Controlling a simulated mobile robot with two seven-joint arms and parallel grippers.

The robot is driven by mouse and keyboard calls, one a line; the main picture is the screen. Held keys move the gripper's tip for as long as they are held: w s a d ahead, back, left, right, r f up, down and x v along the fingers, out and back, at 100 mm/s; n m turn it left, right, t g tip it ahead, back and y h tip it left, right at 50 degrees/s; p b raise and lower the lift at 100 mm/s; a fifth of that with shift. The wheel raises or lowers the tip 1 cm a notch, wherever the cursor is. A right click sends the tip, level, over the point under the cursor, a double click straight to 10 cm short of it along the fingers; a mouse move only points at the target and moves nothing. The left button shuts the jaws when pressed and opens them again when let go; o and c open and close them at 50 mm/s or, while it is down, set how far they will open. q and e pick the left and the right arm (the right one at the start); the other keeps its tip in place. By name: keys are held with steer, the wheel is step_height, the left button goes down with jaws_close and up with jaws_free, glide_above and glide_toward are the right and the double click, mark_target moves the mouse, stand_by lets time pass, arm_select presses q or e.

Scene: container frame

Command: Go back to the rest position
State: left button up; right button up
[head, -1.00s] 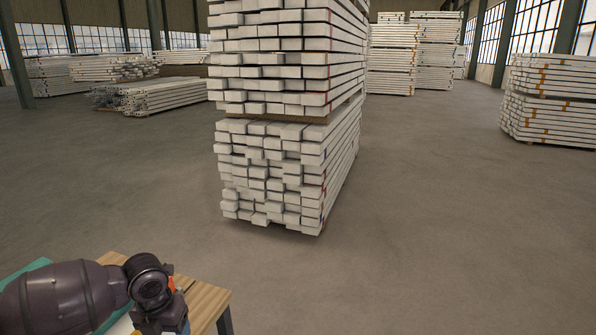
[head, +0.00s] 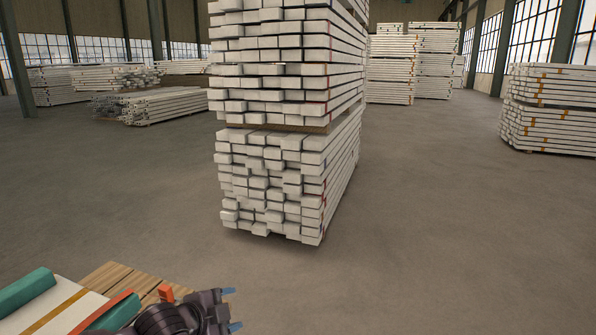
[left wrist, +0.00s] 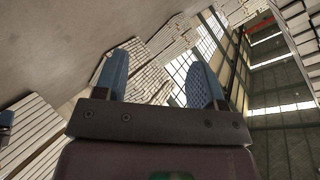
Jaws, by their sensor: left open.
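My left gripper (head: 232,308) is at the bottom of the head view, at the right of a wooden tabletop (head: 112,277). Its two blue fingers point right and stand apart with nothing between them. In the left wrist view the open fingers (left wrist: 160,82) show from behind, with the stacks and windows beyond them. My right gripper does not show in the head view. A small bluish shape at the left edge of the left wrist view is too cut off to identify.
On the tabletop lie a teal bar (head: 27,290), a white panel with a yellow stripe (head: 65,308) and a small orange piece (head: 166,292). A tall stack of white beams (head: 275,190) stands ahead. Another stack (head: 550,110) is at right. Floor between them is clear.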

arm_select(q)
steer(key=s+a+f+n+y, duration=0.2)
steer(key=s+a+f+n, duration=0.2)
steer(key=s, duration=0.6)
steer(key=s+a+f+n+y, duration=0.2)
steer(key=s+a+f+n, duration=0.2)
steer(key=s+f+n, duration=0.3)
steer(key=s+a+f+n+y, duration=0.2)
steer(key=s+a+f+n, duration=0.2)
steer(key=s, duration=1)
step_height(320, 180, down, 4)
steer(key=shift+a+r+n+t, duration=0.15)
steer(key=shift+a+n+t, duration=0.2)
steer(key=shift+n, duration=0.35)
